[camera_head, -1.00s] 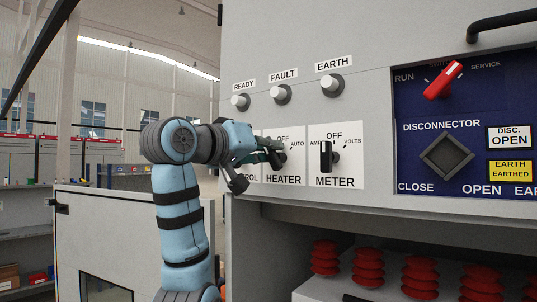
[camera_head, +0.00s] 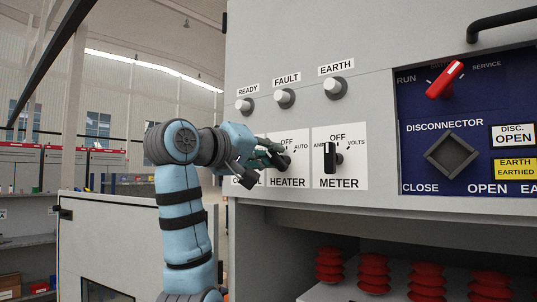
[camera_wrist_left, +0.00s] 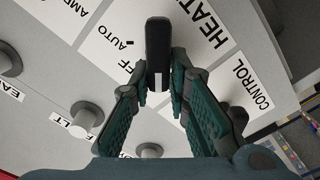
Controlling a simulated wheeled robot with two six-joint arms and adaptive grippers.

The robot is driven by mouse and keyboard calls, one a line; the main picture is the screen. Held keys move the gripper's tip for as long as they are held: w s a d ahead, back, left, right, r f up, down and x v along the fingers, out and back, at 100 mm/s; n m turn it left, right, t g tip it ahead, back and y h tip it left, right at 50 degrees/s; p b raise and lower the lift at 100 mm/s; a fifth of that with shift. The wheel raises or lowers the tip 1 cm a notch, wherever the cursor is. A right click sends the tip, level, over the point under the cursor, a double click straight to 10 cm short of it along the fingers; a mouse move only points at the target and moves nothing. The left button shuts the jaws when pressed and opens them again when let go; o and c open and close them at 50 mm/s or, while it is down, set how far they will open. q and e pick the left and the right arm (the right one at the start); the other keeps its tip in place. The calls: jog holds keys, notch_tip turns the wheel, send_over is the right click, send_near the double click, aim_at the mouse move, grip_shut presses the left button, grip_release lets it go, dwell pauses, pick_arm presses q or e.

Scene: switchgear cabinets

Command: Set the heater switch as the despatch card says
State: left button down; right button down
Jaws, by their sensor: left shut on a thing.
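The heater switch (camera_head: 287,162) is a dark knob on a white plate marked HEATER, with OFF above and AUTO at upper right. My left gripper (camera_head: 277,154) is at the knob and covers part of it in the head view. In the left wrist view, the black knob (camera_wrist_left: 158,50) stands between the fingertips of my left gripper (camera_wrist_left: 160,82), which is shut on it. The OFF mark there is partly hidden by a finger. I cannot tell which mark the knob points to. My right gripper is not in view. No despatch card shows.
The meter switch (camera_head: 331,157) sits close to the right. The READY, FAULT and EARTH lamps (camera_head: 285,97) stick out above. A blue disconnector panel (camera_head: 430,110) with a red selector (camera_head: 444,80) is further right. Red insulators (camera_head: 374,272) stand in the open bay below.

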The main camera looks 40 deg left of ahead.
pick_arm(q)
jog(key=c, duration=1.6)
grip_release()
jog(key=shift+d, duration=0.1)
jog(key=shift+o, duration=0.2)
jog(key=s, duration=0.7)
jog(key=shift+s, duration=0.25)
jog(key=shift+w, duration=0.15)
